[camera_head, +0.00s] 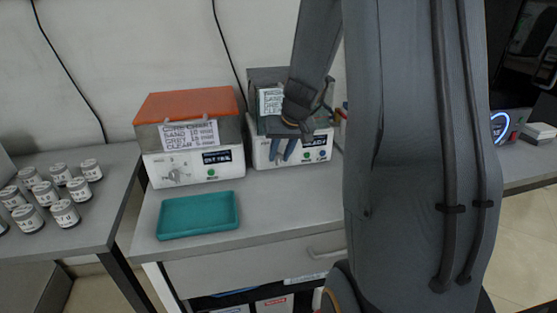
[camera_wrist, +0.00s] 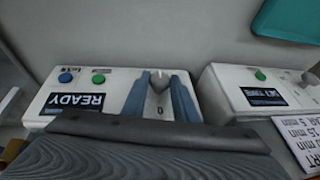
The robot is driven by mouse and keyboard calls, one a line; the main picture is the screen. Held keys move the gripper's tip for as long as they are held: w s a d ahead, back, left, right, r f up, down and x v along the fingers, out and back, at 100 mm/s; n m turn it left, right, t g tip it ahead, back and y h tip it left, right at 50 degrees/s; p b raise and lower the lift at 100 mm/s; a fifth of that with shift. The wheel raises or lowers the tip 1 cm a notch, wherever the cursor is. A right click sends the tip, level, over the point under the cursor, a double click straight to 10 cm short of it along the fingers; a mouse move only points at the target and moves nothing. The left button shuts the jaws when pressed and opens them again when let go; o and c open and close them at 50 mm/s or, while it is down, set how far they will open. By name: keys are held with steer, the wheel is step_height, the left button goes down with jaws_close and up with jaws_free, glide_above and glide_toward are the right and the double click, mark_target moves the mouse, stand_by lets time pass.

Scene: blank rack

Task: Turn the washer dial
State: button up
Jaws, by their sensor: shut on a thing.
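The washer (camera_head: 262,156) is the right-hand white unit on the grey counter, with a raised dark lid behind my wrist. In the wrist view it appears upside down, with a dark display (camera_wrist: 75,103) reading READY and a blue and a green button (camera_wrist: 98,78). Its small grey dial (camera_wrist: 159,83) sits between the two blue fingers of my gripper (camera_wrist: 160,90). The fingers are shut on the dial, one on each side. In the head view my gripper (camera_head: 283,149) is at the washer's front, and the dial is hidden.
A second white unit (camera_head: 165,175) with an orange lid and a printed chart stands close left of the washer. A teal tray (camera_head: 198,232) lies in front of it. Several labelled jars (camera_head: 64,211) stand on the left table. Counter right of the tray is clear.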

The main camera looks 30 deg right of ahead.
steer(key=shift+w+r, duration=0.1)
steer(key=o, duration=1)
steer(key=shift+v, duration=3.85)
steer(key=s+a+f+n+g, duration=0.1)
steer(key=s+a, duration=0.5)
steer(key=s+a+f+n+g+p, duration=0.1)
steer(key=s+a+f+g, duration=0.1)
steer(key=s+a, duration=0.4)
steer(key=s+a+f+n+g, duration=0.1)
steer(key=s+a+f, duration=0.1)
steer(key=s+a, duration=0.3)
steer(key=shift+s+a+f+n+g+p, duration=0.15)
steer(key=shift+s+a+g+p, duration=0.05)
steer(key=shift+s, duration=0.65)
steer(key=shift+s+a+f+n+g+p, duration=0.1)
steer(key=shift+s+a+n+g+p, duration=0.1)
steer(key=shift+s, duration=0.7)
